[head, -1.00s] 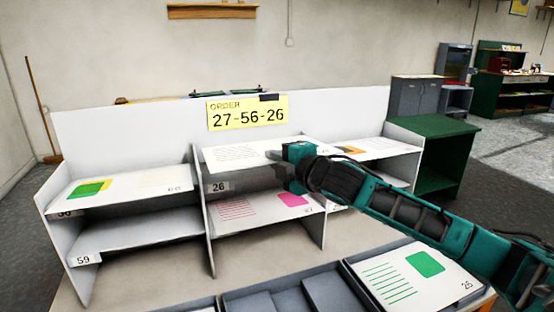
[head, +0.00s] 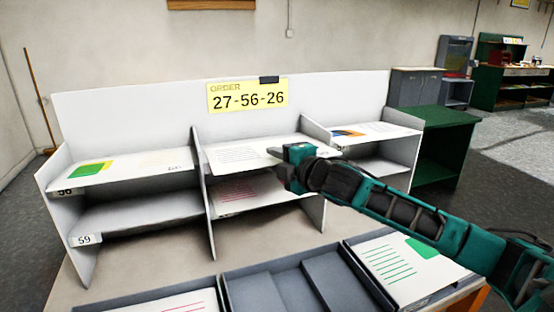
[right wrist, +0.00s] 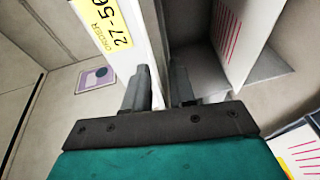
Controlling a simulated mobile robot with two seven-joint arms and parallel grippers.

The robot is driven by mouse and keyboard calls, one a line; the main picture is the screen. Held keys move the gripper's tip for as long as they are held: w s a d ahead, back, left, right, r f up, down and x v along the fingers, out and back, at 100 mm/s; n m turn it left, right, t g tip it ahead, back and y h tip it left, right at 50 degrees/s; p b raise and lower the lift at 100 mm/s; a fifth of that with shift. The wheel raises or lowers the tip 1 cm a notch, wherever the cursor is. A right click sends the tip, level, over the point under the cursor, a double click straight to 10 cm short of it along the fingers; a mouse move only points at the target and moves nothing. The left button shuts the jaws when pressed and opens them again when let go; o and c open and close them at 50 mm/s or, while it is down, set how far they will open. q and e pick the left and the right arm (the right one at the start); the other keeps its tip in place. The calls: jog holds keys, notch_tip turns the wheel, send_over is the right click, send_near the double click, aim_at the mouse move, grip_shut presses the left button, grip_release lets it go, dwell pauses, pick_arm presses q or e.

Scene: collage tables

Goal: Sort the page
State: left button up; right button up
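The yellow order card (head: 248,96) reads 27-56-26 on the sorter's white back panel (head: 130,118). My right gripper (head: 280,165) is at the front of the upper middle shelf, by a page with grey lines (head: 238,155). In the right wrist view its fingers (right wrist: 161,90) stand slightly apart, with a white edge running down towards the gap; no page is clearly held. A page with pink lines (head: 238,192) lies on the lower middle shelf, partly behind the gripper. Pages lie on the upper left (head: 135,164) and upper right (head: 375,131) shelves. My left gripper is not in view.
The lower left shelf (head: 140,212), labelled 59, is empty. A grey tray in front has empty compartments (head: 252,292), a green-lined page (head: 400,270) at right and a pink-lined page (head: 175,304) at left. A green cabinet (head: 440,125) stands right of the sorter.

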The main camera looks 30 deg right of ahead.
jog(key=shift+o, duration=1)
jog(key=shift+s, duration=0.1)
jog(key=shift+s, duration=0.25)
jog(key=s+r, duration=0.1)
jog(key=s, duration=1.1)
jog(key=shift+d+r, duration=0.25)
jog(key=shift+r, duration=0.1)
